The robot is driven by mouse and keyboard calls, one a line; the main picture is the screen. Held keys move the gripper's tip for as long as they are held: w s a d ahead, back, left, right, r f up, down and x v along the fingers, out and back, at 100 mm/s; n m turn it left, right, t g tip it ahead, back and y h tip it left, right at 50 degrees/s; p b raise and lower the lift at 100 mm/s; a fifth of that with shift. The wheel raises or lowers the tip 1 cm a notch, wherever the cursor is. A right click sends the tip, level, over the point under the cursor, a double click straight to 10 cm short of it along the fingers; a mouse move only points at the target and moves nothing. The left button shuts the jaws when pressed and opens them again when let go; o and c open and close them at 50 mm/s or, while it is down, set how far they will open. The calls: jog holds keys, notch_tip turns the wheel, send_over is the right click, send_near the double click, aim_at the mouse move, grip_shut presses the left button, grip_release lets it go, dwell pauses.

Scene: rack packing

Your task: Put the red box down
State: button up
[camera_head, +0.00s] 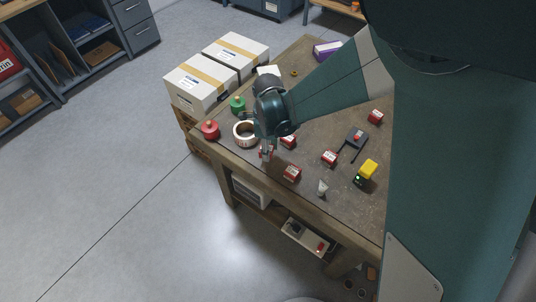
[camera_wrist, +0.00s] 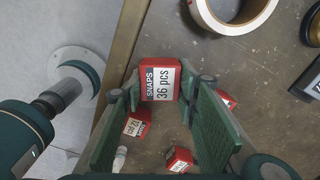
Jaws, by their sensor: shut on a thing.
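In the head view my gripper (camera_head: 267,150) is over the near left edge of the brown table (camera_head: 313,205), and the held box is small and partly hidden there. The wrist view cannot tell me for sure whether the held box touches the tabletop. Other red boxes lie on the table: one (camera_head: 291,173) near the front edge, one (camera_head: 289,141) behind my gripper, one (camera_head: 329,157) and one (camera_head: 376,116) to the right.
A tape roll (camera_head: 243,133), a red container (camera_head: 210,130) and a green container (camera_head: 238,104) stand left of my gripper. White cartons (camera_head: 202,88) stand beyond the table.

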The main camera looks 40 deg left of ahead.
jog(key=shift+f, duration=1.8)
jog(key=shift+f+b, duration=0.15)
jog(key=shift+b, duration=0.2)
jog(key=o, duration=0.9)
jog(key=shift+r, duration=0.2)
jog(key=shift+r+p, duration=0.9)
jog(key=shift+r, duration=5.1)
